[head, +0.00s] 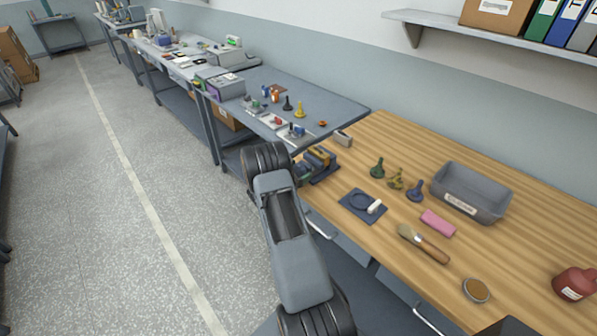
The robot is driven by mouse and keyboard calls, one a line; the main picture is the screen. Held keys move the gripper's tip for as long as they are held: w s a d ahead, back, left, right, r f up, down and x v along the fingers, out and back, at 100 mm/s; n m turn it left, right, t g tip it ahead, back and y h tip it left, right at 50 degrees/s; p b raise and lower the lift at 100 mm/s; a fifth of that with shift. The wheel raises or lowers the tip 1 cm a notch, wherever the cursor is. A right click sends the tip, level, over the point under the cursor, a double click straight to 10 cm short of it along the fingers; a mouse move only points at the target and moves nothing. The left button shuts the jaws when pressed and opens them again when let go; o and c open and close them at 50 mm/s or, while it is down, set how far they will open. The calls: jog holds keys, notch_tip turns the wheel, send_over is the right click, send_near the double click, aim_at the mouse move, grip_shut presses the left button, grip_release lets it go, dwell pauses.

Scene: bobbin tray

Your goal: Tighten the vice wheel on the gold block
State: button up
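A dark blue device (322,177) that looks like the vice sits at the left end of the wooden bench, just right of my arm. A yellowish-gold piece (320,155) shows at its top, probably the gold block. It is too small to tell how the jaws sit against it. I cannot make out the vice wheel; my arm may hide it. My arm reaches forward along the bench's left edge. My gripper does not show.
On the wooden bench (520,240) are a dark blue pad (361,206), green, olive and blue bobbin-like pieces, a grey tray (470,194), a pink block (437,222), a brush (424,244), a round dish (476,290) and a red bottle (574,284). A grey table (335,108) adjoins behind.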

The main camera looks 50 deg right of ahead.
jog(key=c, duration=0.9)
jog(key=shift+f+m+b, duration=0.2)
jog(key=shift+m+b, duration=0.1)
jog(key=shift+b, duration=0.4)
jog(key=m+b, duration=0.1)
jog(key=b, duration=0.2)
jog(key=shift+f+m+b, duration=0.15)
jog(key=shift+m+b, duration=0.15)
jog(key=shift+m, duration=0.1)
jog(key=m+b, duration=0.2)
jog(key=b, duration=0.2)
jog(key=shift+o, duration=0.2)
jog(key=shift+r+m+b, duration=0.25)
jog(key=shift+m+b, duration=0.35)
jog(key=shift+b, duration=0.15)
jog(key=shift+r, duration=0.1)
jog(key=o, duration=0.9)
